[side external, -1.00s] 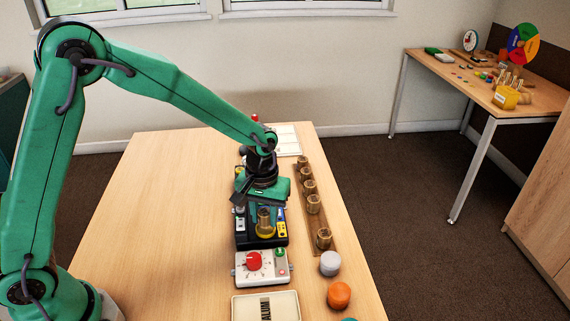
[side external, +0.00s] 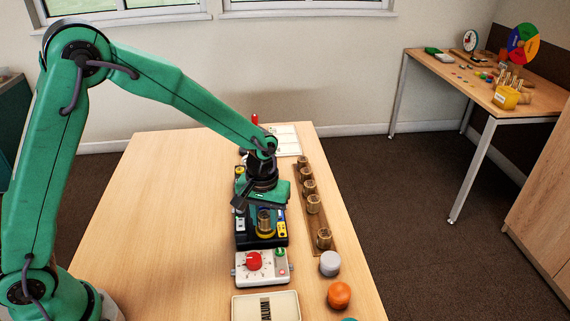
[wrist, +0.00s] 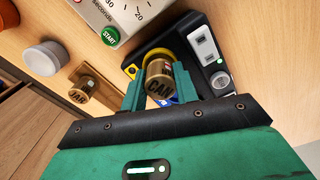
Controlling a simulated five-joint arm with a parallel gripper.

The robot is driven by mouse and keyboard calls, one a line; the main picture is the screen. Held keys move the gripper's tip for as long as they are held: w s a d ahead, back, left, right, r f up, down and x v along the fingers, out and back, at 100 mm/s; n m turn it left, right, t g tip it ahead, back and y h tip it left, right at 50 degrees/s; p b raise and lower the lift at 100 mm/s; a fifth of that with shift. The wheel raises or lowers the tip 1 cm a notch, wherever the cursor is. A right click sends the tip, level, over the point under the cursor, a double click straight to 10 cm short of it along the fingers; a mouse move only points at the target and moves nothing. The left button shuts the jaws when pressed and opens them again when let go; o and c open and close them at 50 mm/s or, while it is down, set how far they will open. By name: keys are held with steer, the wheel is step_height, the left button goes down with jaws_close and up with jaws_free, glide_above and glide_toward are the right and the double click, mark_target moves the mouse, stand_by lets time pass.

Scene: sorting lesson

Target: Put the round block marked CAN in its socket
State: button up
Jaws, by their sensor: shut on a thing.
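The round brass-coloured block marked CAN (wrist: 160,82) is between my gripper's two green fingers (wrist: 160,92), which are shut on it. The lettering faces the wrist camera. In the side view the block (side external: 264,221) stands upright below my gripper (side external: 262,206). A yellow ring (wrist: 146,53) on a black box (wrist: 190,27) lies just beyond the block in the wrist view. In the side view the ring (side external: 266,235) shows around the block's lower end. I cannot tell whether the block's bottom is inside the ring or just above it.
A wooden rail (side external: 318,227) with several similar round blocks runs along the right. A white timer box (side external: 242,266) with a red knob stands in front of the black box. A grey cylinder (side external: 330,263) and an orange one (side external: 339,295) stand nearby. The table's left is clear.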

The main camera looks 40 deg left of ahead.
steer(key=shift+f, duration=0.4)
steer(key=shift+r, duration=0.8)
stand_by(0.5)
steer(key=shift+f, duration=0.8)
stand_by(1.0)
steer(key=o, duration=0.7)
steer(key=shift+r, duration=0.15)
steer(key=shift+r, duration=5.35)
steer(key=shift+r, duration=0.2)
step_height(320, 180, up, 6)
glide_above(265, 215)
steer(key=shift+f, duration=0.15)
